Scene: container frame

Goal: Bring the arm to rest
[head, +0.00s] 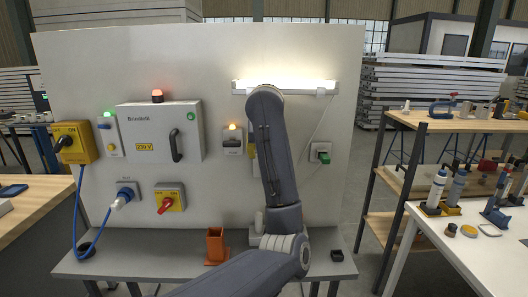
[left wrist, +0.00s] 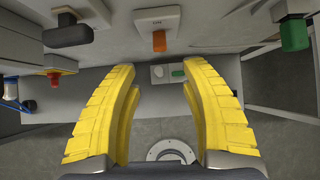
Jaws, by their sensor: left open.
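My left arm (head: 272,150) rises in front of the panel in the head view, bent at the top. Beyond the fingertips, a small pale box with a green button (left wrist: 178,73) shows in the gap. I cannot tell its distance from the fingers. My right gripper is in neither view.
An orange holder (head: 215,245) stands on the ledge. Benches stand left and right.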

